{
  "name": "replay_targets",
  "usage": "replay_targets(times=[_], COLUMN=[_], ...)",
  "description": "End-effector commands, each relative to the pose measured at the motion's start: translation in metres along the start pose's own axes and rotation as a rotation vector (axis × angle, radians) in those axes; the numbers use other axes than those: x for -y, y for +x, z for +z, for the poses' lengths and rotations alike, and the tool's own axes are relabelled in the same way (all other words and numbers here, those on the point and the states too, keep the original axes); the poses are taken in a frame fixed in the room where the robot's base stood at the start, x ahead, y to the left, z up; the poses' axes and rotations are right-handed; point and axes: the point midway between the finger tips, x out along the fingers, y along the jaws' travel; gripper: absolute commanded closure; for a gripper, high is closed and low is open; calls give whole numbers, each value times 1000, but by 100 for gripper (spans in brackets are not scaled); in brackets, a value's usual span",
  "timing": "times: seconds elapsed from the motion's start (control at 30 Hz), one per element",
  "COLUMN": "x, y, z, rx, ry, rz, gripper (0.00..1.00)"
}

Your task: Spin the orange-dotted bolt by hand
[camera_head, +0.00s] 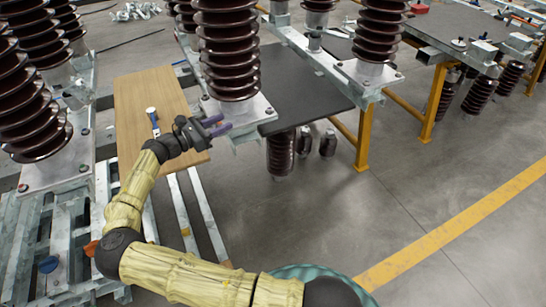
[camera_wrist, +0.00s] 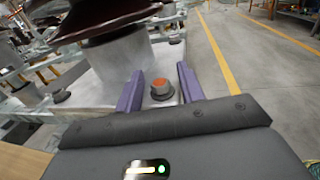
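The orange-dotted bolt (camera_wrist: 161,90) is a grey, round-headed bolt with an orange spot on top. It stands on the metal base plate (camera_wrist: 95,85) under a brown ribbed insulator. My gripper (camera_wrist: 160,88) has its two purple fingers apart, one on each side of the bolt in the wrist view. A gap shows between each finger and the bolt head; I cannot tell how far the tips are from the plate.
Plain bolts stand on the same plate, one at left (camera_wrist: 61,95) and one farther off (camera_wrist: 174,41). The insulator (camera_head: 228,50) rises close behind my gripper. A wooden board (camera_head: 140,95) carries a small white-and-blue item (camera_head: 152,115). Open floor lies to the right.

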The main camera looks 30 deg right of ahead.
Motion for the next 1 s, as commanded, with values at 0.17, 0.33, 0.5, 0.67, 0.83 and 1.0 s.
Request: replay_targets(times=[0.17,0.33,0.5,0.67,0.83,1.0], x=[1,1,1,1,1,1], y=[0,0,0,0,0,0], z=[-1,-2,-1,-1,0,1], rx=[3,3,3,3,0,-2], ry=[-1,-1,0,1,1,2], rz=[84,166,250,330,414,493], gripper=[62,62,62,62,62,62])
